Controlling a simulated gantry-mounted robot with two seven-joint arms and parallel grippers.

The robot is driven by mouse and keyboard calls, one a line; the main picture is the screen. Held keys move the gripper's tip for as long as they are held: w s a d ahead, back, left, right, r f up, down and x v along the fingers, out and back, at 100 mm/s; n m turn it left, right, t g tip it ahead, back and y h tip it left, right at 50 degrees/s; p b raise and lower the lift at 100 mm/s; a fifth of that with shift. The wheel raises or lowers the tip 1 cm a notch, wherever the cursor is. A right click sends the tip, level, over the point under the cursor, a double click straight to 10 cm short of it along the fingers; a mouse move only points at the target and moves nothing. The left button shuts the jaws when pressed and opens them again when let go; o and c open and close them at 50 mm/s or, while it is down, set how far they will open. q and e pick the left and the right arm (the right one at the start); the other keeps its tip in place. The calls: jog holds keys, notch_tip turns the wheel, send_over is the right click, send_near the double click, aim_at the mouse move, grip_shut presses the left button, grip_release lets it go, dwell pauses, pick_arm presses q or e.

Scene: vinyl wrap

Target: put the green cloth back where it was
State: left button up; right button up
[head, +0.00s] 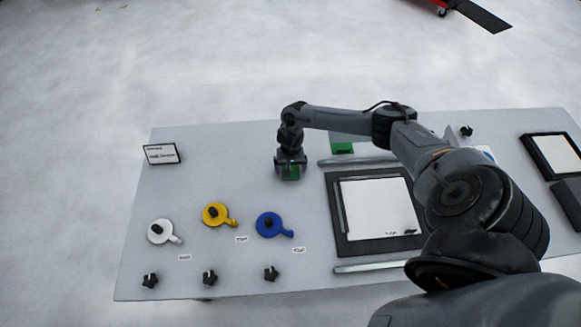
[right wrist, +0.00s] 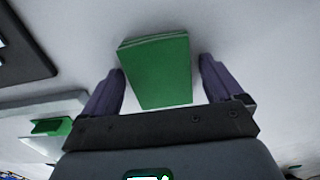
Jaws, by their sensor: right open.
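The green cloth (right wrist: 158,75) looks like a folded flat block in the right wrist view. It lies between the two spread fingers of my right gripper (right wrist: 162,64), with gaps showing at both sides. In the head view my right gripper (head: 290,175) is low over the table, left of the black-framed panel, and a bit of the green cloth (head: 293,171) shows between its fingers. The gripper is open. I cannot tell whether the cloth touches the table. A second green item (head: 342,149) lies behind the panel, partly pale. My left gripper is not in view.
White, yellow (head: 215,214) and blue (head: 269,225) round tools lie at the front left, with several black knobs near the edge. A small sign (head: 161,154) stands at the back left. Metal strips lie behind and before the black-framed panel (head: 335,225). The table between sign and gripper is clear.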

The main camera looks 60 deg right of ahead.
notch_tip(320, 180, up, 12)
jog(key=f+p, duration=0.1)
jog(key=p, duration=0.1)
jog(key=a+f+n+t+y, duration=0.1)
jog(key=a+n+t, duration=0.15)
jog(key=a, duration=0.65)
jog(key=w+a+f+n+t, duration=0.1)
jog(key=a+n, duration=0.3)
jog(key=a, duration=0.4)
jog(key=a+f+n+t+y, duration=0.1)
jog(key=a+n, duration=0.3)
jog(key=a, duration=0.5)
jog(key=s+a+r+n+t+h, duration=0.1)
jog(key=s+a+r+n+t, duration=0.1)
jog(key=s+a+r, duration=0.35)
jog(key=s+d+r+g, duration=0.1)
jog(key=s+d+r, duration=0.1)
jog(key=s, duration=0.3)
jog(key=s+d+r+g, duration=0.2)
jog(key=s, duration=0.2)
jog(key=shift+s+d+r+n+h, duration=0.3)
jog(key=shift+s+d+n+h, duration=0.05)
jog(key=shift+s+n+h, duration=0.1)
jog(key=shift+r, duration=0.1)
